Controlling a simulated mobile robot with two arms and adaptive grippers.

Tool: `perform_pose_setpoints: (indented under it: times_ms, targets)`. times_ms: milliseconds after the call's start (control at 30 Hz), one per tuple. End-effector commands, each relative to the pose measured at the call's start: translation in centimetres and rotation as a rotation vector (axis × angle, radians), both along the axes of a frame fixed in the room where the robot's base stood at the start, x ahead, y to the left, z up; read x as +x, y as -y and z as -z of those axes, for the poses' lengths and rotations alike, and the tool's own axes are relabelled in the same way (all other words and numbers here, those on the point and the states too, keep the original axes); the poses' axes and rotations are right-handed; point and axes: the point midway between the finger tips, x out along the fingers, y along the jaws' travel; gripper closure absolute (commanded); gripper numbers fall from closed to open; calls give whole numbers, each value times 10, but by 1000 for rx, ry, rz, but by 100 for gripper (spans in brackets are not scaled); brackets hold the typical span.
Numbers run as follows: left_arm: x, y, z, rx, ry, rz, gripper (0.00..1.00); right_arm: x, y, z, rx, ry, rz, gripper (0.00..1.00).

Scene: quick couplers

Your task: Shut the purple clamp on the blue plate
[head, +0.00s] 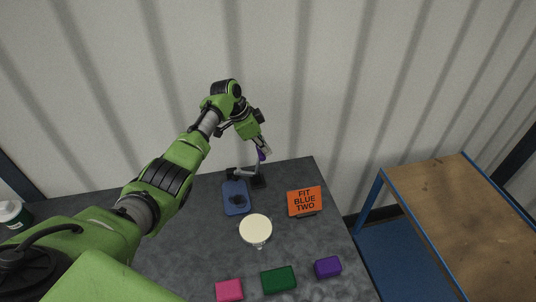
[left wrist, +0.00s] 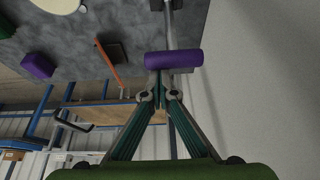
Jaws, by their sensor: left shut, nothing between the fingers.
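The blue plate (head: 236,197) lies on the dark table, with a dark round part on it. Behind it stands a clamp with a black base (head: 258,181) and a grey metal lever. The lever stands up from the base and ends in a purple grip (head: 261,155), large in the left wrist view (left wrist: 173,59). My left gripper (head: 266,150) is shut and empty at the top of the lever. In the left wrist view its fingertips (left wrist: 160,92) are together just below the purple grip; I cannot tell whether they touch it. My right gripper is out of view.
An orange sign (head: 304,201) reading "FIT BLUE TWO" stands right of the plate. A cream round-topped object (head: 256,230) stands in front. Pink (head: 229,290), green (head: 278,279) and purple (head: 327,267) blocks lie near the front. A wooden-topped bench (head: 460,220) stands at right.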

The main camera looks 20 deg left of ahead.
Motion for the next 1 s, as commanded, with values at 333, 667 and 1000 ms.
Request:
perform_pose_setpoints:
  times_ms: [333, 667, 1000]
  targets:
    - [-20, -30, -1, -174, 130, -2, 100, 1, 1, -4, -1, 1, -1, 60]
    - [-28, -40, 0, -173, 128, -1, 100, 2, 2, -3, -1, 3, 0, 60]
    - [-30, -43, 0, -170, 125, -2, 100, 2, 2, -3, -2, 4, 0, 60]
